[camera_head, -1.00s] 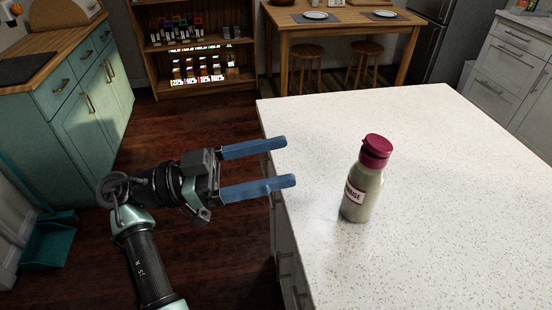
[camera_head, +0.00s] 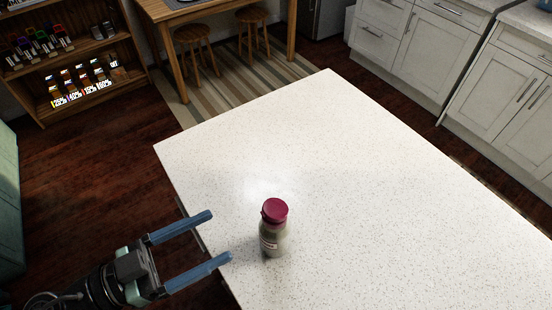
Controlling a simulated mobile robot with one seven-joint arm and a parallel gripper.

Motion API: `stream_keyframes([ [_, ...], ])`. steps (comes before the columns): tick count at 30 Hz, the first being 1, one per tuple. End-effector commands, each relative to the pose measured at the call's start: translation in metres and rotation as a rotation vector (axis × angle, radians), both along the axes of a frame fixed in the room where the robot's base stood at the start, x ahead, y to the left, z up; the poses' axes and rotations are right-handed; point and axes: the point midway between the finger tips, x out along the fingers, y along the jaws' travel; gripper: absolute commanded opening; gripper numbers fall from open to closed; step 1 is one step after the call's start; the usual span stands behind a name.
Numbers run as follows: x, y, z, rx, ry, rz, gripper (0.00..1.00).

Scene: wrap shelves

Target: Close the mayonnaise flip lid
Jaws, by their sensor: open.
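The mayonnaise bottle (camera_head: 271,240) stands upright on the white speckled counter (camera_head: 330,150), near its left edge. It has a pale body with a label and a dark red flip lid (camera_head: 275,210) on top. From this angle the lid looks seated on the cap, but I cannot tell whether it is fully shut. My gripper (camera_head: 220,236) is open and empty, its two blue fingers pointing right toward the bottle. The fingertips are at the counter's left edge, to the left of the bottle and apart from it.
The counter around the bottle is clear. A wooden shelf (camera_head: 85,50) with small goods stands at the back left. A wooden table with stools (camera_head: 195,45) is at the back, by a striped rug (camera_head: 225,85). White cabinets (camera_head: 410,50) line the back right.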

Motion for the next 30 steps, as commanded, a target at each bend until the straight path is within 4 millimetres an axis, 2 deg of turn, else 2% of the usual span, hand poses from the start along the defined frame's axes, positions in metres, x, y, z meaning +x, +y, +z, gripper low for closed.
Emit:
stream_keyframes([
  [4,-0.002,-0.005,0.001,0.002,0.002,-0.003,0.81],
  [11,0.008,-0.022,0.003,0.002,0.003,-0.007,0.81],
  [22,0.045,-0.084,0.004,0.001,0.004,-0.006,0.81],
  [30,0.062,-0.11,0.001,0.003,0.002,-0.002,0.81],
])
